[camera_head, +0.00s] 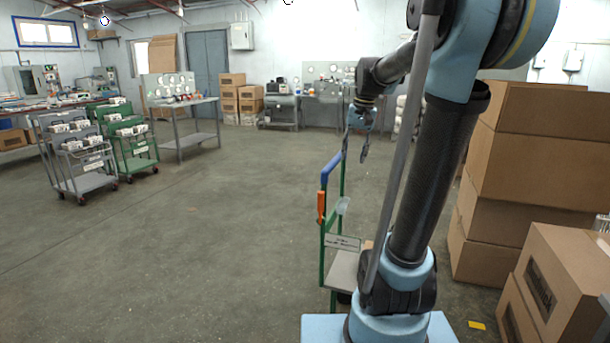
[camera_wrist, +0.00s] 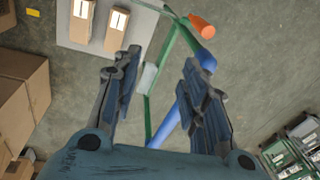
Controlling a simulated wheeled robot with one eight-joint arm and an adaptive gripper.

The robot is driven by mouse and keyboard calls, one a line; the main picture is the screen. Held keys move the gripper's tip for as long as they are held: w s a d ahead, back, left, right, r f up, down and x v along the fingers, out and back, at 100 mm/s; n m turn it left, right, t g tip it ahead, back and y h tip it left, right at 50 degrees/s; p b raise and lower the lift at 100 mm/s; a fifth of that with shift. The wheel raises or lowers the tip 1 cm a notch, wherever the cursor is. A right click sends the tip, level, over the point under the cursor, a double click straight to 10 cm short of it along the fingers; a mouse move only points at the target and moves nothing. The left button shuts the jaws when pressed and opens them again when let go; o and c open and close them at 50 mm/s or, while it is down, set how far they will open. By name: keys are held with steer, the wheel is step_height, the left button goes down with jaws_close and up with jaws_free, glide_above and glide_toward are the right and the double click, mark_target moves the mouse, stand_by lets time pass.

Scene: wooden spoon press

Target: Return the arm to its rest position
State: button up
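My gripper (camera_head: 355,153) hangs at the end of my raised arm, above and behind the green cart frame in the head view. In the wrist view my gripper (camera_wrist: 162,60) has its two fingers wide apart, with nothing held between them. Beyond the fingertips the wrist view shows the cart's green frame (camera_wrist: 165,55), its blue bar (camera_wrist: 180,115) and an orange grip (camera_wrist: 202,26). In the head view the blue bar (camera_head: 331,169) and orange grip (camera_head: 321,207) stand left of my arm. No spoon is visible in either view.
Stacked cardboard boxes (camera_head: 535,150) stand close on the right of my arm. A grey cart (camera_head: 85,184) and a green cart (camera_head: 138,163) stand at the left. The concrete floor (camera_head: 220,225) between is clear. The wrist view shows packages (camera_wrist: 116,30) on the cart's tray.

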steer(key=s+d+f+n+t+h, duration=0.1)
steer(key=s+d+f+n, duration=0.1)
steer(key=s+f, duration=1.9)
steer(key=s, duration=0.4)
steer(key=shift+d+n, duration=0.3)
steer(key=shift+w+f, duration=0.25)
steer(key=shift+w, duration=0.1)
